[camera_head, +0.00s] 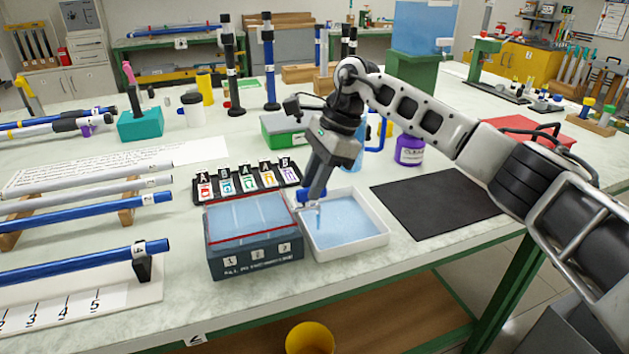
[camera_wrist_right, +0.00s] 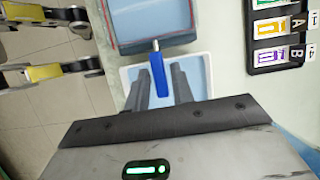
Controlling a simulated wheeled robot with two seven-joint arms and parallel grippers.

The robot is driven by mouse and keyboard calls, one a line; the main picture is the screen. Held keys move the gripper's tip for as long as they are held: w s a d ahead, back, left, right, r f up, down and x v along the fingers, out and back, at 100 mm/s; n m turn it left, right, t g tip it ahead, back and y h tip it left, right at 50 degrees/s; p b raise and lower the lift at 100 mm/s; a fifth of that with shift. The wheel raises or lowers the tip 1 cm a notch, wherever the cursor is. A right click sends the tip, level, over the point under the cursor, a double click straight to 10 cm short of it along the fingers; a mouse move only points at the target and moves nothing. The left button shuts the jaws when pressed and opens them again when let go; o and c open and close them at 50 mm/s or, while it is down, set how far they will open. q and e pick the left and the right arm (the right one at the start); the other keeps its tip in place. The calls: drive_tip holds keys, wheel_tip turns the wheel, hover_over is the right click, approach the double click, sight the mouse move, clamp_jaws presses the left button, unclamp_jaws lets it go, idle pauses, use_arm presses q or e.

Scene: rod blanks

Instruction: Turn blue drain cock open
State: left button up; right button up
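The blue drain cock (camera_head: 304,197) sits at the right side of a dark tank (camera_head: 253,262) with blue liquid and a red line around its top. In the right wrist view, its blue lever (camera_wrist_right: 159,75) points away from the tank, in line with a short metal stub. My right gripper (camera_head: 316,192) reaches down at the cock. Its two fingers stand open on either side of the lever, with gaps visible in the right wrist view (camera_wrist_right: 161,88). The fingertips partly cover the cock in the head view. My left gripper is not in view.
A white tray (camera_head: 383,243) with pale blue in it stands right of the tank, under the cock. A black rack of lettered cards (camera_head: 248,183) stands behind the tank. A black mat (camera_head: 435,207) lies clear to the right. A yellow bucket (camera_head: 310,339) stands below the bench edge.

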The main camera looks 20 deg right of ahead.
drive_tip(key=v, duration=1.6)
drive_tip(key=shift+p, duration=0.45)
drive_tip(key=shift+a, duration=0.1)
